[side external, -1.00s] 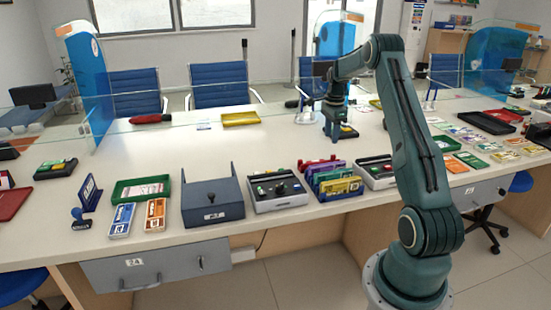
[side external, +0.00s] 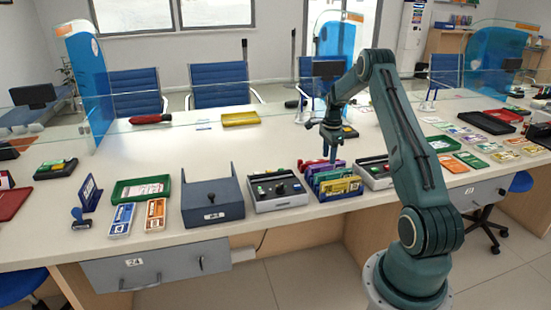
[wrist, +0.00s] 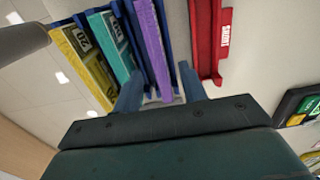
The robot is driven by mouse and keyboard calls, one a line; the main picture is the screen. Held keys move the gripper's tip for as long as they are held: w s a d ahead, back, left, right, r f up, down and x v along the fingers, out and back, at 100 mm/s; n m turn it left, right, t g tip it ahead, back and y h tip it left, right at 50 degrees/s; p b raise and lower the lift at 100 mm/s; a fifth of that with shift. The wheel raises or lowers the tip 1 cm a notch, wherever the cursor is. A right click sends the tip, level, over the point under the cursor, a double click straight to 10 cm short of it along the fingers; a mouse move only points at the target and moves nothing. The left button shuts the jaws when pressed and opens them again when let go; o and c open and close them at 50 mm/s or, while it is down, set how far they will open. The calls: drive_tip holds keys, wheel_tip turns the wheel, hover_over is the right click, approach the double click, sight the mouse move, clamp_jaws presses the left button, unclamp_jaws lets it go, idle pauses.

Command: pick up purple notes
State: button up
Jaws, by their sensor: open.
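The purple notes (wrist: 153,45) stand on edge in a blue holder in the wrist view, between teal notes (wrist: 112,40) and a red divider (wrist: 206,40). In the side view the purple notes (side external: 322,168) show as a thin strip, partly hidden. My gripper (wrist: 159,80) is open and empty. In the wrist view its two blue fingers lie on either side of the purple notes. In the side view my gripper (side external: 330,155) points down just over the back of the note rack. I cannot tell whether the fingers touch the notes.
Yellow notes (side external: 340,187) fill the rack's front slot. A grey device (side external: 275,190) stands left of the rack, and another device (side external: 375,172) stands close on its right. The counter behind, near the yellow tray (side external: 240,118), is mostly clear.

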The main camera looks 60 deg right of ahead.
sight(328, 166)
drive_tip(key=shift+a+f, duration=0.15)
drive_tip(key=shift+f, duration=2.45)
clamp_jaws()
